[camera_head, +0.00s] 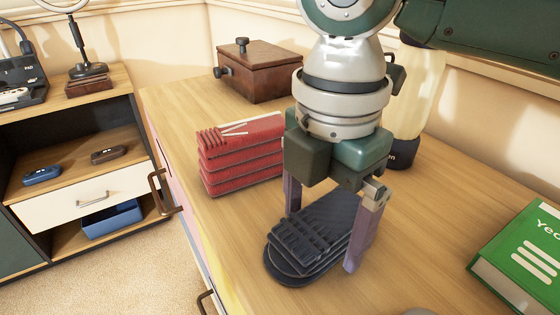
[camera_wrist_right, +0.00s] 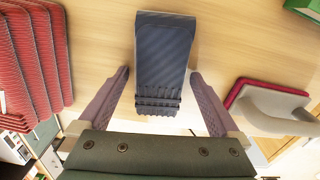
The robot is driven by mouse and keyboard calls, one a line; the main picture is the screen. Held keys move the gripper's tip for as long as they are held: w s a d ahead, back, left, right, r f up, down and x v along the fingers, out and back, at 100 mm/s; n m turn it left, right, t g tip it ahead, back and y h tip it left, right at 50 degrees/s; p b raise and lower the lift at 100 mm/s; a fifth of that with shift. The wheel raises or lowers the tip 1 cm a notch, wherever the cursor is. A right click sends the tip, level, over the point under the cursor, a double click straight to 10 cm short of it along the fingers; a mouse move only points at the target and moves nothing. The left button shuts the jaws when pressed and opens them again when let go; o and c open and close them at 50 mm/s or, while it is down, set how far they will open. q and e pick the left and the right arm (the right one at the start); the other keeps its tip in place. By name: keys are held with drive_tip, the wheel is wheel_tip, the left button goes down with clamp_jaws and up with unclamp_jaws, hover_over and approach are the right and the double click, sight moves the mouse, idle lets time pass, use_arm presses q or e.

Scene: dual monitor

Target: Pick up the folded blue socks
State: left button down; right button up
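The folded dark blue socks (camera_head: 308,236) lie flat on the wooden tabletop. In the right wrist view the socks (camera_wrist_right: 163,55) extend between the two fingers, with their ribbed cuffs toward the palm. My right gripper (camera_head: 322,239) points down over the socks, its purple-grey fingers one on each side. In the wrist view the right gripper (camera_wrist_right: 160,76) is open. A gap shows between the left finger and the socks; the right finger is close to them, and I cannot tell whether it touches. My left gripper is not in view.
A red folded stack (camera_head: 240,155) stands left of the gripper. Behind are a brown wooden box (camera_head: 259,72) and a pale bottle-like object (camera_head: 417,95). A green book (camera_head: 525,258) lies at right. A grey and red object (camera_wrist_right: 272,104) shows in the wrist view.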

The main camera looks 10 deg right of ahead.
drive_tip(key=c, duration=1.1)
